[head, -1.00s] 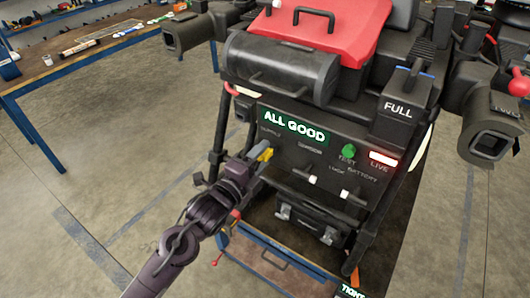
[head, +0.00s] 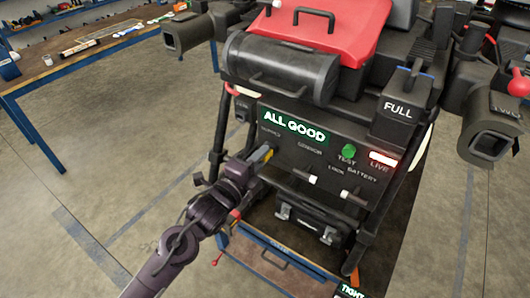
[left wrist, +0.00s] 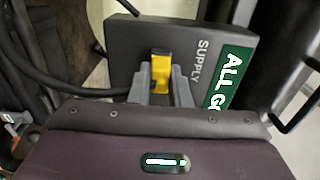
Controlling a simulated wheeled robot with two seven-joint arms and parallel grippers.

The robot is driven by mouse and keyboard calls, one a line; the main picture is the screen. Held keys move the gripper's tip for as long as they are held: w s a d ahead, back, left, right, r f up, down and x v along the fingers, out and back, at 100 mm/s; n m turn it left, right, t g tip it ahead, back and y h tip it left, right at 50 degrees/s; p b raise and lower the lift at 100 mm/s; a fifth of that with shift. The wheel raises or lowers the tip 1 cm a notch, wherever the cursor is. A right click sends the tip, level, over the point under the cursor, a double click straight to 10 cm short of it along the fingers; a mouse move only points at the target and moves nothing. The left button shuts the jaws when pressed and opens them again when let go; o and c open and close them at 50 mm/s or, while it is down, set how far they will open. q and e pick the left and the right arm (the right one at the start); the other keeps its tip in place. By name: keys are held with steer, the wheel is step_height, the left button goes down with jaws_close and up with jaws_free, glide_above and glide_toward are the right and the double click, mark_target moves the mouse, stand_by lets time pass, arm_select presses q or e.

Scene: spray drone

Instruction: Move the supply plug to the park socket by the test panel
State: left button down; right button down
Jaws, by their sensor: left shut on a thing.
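The supply plug is yellow and shows in the left wrist view (left wrist: 160,68) between the grey fingers of my left gripper (left wrist: 162,88). In the head view my left gripper (head: 260,158) is shut on it, at the left side of the dark test panel (head: 300,157). The plug is at the face marked SUPPLY; I cannot tell whether it is seated in the supply socket, which is hidden behind it and the fingers. A small dark box (head: 242,107) with a pale mark stands left of the panel; I cannot tell whether it is the park socket. My right gripper is out of view.
The panel carries a lit ALL GOOD sign (head: 294,127), a green TEST button (head: 348,151) and a lit LIVE sign (head: 383,159). Two levers stick out below. A dark leg stands left of the panel. A workbench (head: 100,48) is at the upper left, with open floor between.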

arm_select(q)
steer(key=shift+s, duration=0.1)
steer(key=shift+p+v, duration=0.9)
steer(key=shift+v, duration=2.05)
